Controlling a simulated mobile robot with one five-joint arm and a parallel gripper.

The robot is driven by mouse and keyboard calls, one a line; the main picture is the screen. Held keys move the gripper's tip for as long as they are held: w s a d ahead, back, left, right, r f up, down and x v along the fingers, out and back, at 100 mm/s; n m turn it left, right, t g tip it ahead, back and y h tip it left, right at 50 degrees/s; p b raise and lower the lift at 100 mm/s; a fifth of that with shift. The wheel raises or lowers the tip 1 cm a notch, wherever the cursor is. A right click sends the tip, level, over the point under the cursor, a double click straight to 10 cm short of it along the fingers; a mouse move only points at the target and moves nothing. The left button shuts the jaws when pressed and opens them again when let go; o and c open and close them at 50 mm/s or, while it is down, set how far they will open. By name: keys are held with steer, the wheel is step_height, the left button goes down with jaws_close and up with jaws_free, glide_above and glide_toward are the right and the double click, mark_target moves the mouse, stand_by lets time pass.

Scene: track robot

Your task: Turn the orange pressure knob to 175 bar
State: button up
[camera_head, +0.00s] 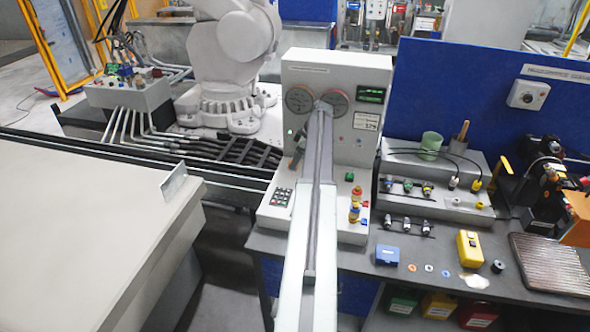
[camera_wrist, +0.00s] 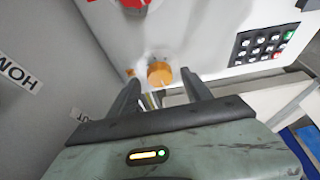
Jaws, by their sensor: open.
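The orange pressure knob (camera_wrist: 160,73) shows in the wrist view as a short round orange cap on the pale panel. My gripper (camera_wrist: 160,80) is open, with one dark finger on each side of the knob's lower part in the picture. I cannot tell whether the fingers touch it. In the head view, my arm runs up the middle over the white console (camera_head: 348,150), and I cannot make out the orange knob or the fingertips behind it. Two round gauges (camera_head: 299,99) sit at the console's top. A small display (camera_head: 371,95) is too small to read.
A keypad (camera_wrist: 262,45) lies right of the knob; it also shows in the head view (camera_head: 281,196). A red part (camera_wrist: 132,4) is at the wrist view's top edge. Yellow-and-red fittings (camera_head: 355,205) stand on the console's right. A bench (camera_head: 330,251) holds loose parts.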

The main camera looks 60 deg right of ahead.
steer(key=shift+x, duration=0.8)
steer(key=shift+r, duration=0.1)
steer(key=shift+s, duration=0.1)
